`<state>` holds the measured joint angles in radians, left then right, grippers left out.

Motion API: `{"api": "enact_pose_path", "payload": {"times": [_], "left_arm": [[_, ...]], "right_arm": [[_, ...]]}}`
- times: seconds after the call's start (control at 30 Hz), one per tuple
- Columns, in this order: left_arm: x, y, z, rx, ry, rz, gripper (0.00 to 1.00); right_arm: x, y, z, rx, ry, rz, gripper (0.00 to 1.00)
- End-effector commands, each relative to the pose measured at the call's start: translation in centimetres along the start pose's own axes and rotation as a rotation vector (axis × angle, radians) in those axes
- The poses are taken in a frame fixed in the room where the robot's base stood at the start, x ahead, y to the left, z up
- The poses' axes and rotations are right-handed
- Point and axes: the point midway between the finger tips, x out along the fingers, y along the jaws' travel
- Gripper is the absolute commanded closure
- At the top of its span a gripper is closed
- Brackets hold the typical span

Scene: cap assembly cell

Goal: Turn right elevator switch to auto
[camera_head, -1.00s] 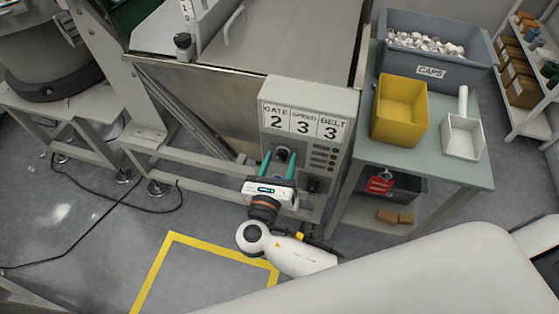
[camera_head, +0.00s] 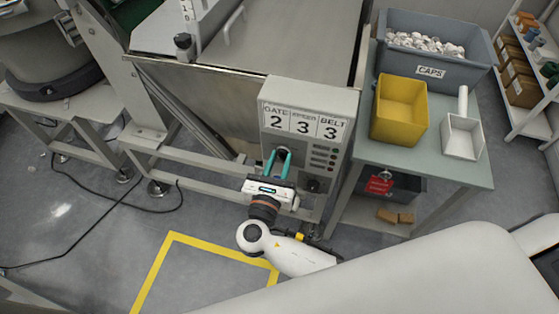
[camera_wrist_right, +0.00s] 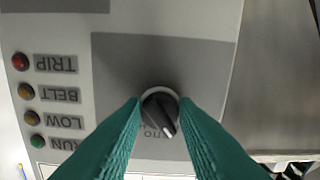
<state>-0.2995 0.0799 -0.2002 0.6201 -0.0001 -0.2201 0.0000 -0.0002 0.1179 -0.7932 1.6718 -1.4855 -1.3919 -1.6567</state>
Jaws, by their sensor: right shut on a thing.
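The control panel (camera_head: 304,112) on the front of the machine carries a sign reading GATE 2, SPEED 3, BELT 3. Its round dark selector knob (camera_wrist_right: 160,106) shows in the right wrist view, with its pointer toward the lower right of that picture. My right gripper (camera_head: 283,156) reaches up to the panel with teal fingers. In the right wrist view the fingertips (camera_wrist_right: 160,108) press on the knob from both sides, shut on it. The label beneath the knob is partly hidden by the fingers; "AUTO" cannot be fully read. My left gripper is not in view.
TRIP, BELT, LOW and RUN lamps (camera_wrist_right: 30,90) sit beside the knob. A side table (camera_head: 425,165) at right holds a yellow bin (camera_head: 400,105), a grey CAPS bin (camera_head: 437,72) and a white scoop (camera_head: 463,138). A red tag (camera_head: 379,186) hangs below. Yellow tape marks the floor.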

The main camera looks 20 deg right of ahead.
Motion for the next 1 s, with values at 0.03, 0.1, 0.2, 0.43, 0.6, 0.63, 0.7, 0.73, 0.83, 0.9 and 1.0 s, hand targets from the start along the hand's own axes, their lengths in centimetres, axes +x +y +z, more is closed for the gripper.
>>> {"api": "enact_pose_path", "payload": {"times": [0.03,0.1,0.2,0.43,0.6,0.63,0.7,0.73,0.83,0.9,1.0], "left_arm": [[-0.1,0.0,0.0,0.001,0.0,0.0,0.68],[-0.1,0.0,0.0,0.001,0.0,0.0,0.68],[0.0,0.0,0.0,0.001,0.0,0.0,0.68],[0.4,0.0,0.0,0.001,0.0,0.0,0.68],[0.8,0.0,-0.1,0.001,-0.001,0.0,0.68],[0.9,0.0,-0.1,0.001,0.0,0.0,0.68],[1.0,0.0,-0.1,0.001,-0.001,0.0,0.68],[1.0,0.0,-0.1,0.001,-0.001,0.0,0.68],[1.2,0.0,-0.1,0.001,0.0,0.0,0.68],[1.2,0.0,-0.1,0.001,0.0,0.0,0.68],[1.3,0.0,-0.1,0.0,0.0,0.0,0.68]], "right_arm": [[-0.1,0.0,0.0,0.033,-0.002,0.001,0.96],[-0.1,0.0,0.0,0.087,-0.003,0.0,0.96],[-0.1,0.0,0.1,0.174,-0.002,0.001,0.96],[-0.1,-0.1,0.1,0.369,-0.002,0.001,0.96],[-0.1,-0.1,0.1,0.489,-0.002,0.0,0.96],[-0.1,-0.1,0.1,0.508,-0.002,0.0,0.96],[-0.1,-0.1,0.1,0.547,-0.002,0.0,0.96],[-0.1,-0.1,0.1,0.561,-0.002,0.001,0.96],[-0.1,-0.1,0.1,0.602,-0.002,0.001,0.96],[-0.1,-0.1,0.1,0.623,-0.002,0.001,0.96],[-0.1,-0.1,0.0,0.644,-0.001,0.001,0.96]]}}
